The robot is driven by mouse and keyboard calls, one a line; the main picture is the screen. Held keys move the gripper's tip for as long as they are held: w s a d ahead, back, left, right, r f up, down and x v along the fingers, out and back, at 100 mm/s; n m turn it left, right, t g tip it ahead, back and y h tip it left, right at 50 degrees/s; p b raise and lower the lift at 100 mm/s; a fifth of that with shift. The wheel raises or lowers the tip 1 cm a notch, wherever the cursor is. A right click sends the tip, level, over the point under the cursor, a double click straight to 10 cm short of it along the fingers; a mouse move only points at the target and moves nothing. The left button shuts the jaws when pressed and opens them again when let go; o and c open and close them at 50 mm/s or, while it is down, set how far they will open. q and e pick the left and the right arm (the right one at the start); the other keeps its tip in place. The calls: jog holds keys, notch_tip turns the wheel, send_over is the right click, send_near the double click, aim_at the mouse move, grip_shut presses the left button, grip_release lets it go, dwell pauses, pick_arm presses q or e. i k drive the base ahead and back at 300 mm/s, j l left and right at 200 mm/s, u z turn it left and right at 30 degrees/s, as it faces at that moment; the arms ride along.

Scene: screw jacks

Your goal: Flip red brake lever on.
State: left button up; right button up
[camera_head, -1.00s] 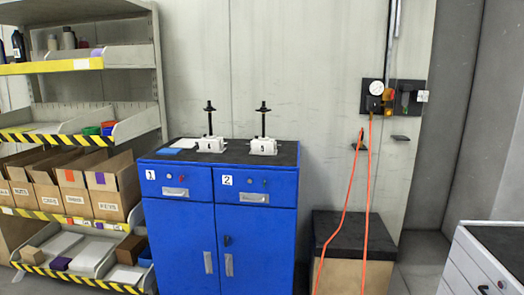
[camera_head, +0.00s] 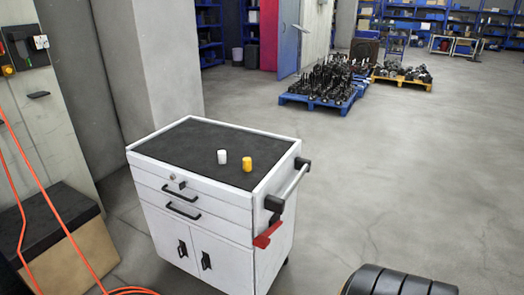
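The red brake lever (camera_head: 267,235) sticks out low on the right side of a white tool cart (camera_head: 210,212), below its push handle (camera_head: 292,187). I cannot tell from its angle whether it is on or off. Neither of my grippers shows in the head view.
A white cylinder (camera_head: 222,157) and a yellow one (camera_head: 247,164) stand on the cart's black top. A black-topped box (camera_head: 70,235) and an orange hose (camera_head: 45,200) are at the left. Loaded pallets (camera_head: 325,95) stand far back.

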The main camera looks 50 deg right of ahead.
aim_at(262, 241)
jog(key=z, duration=1.5)
